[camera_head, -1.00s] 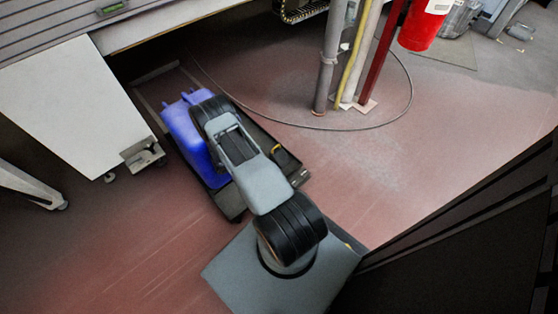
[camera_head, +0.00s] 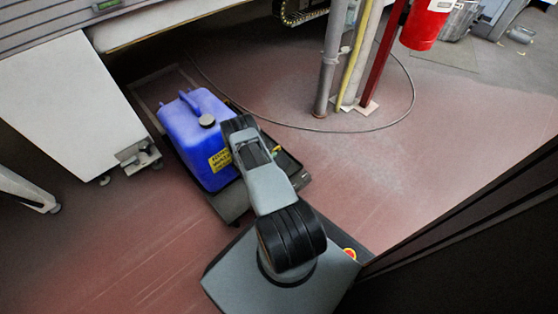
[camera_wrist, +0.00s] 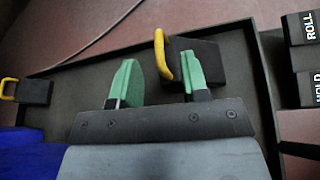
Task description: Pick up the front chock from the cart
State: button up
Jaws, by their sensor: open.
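A black chock with a yellow handle (camera_wrist: 200,62) lies on the cart's dark deck (camera_wrist: 85,88) in the wrist view. My gripper (camera_wrist: 157,62) is open, with two green fingers. The yellow handle shows between the fingers, close beside the right one, which covers part of the chock. I cannot tell whether they touch. A second black chock with a yellow handle (camera_wrist: 34,92) lies at the left of the deck.
A blue jug (camera_head: 190,140) stands on the cart beside my arm. Upright pipes (camera_head: 330,60) and a red cylinder (camera_head: 424,25) stand beyond the cart. Black blocks with white lettering (camera_wrist: 303,55) edge the wrist view's right. A cable loops over the floor.

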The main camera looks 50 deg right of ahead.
aim_at(276, 148)
jog(key=shift+b+x, duration=1.55)
jog(key=shift+x, duration=1.1)
jog(key=shift+w, duration=0.1)
grip_shut()
jog(key=shift+r, duration=0.1)
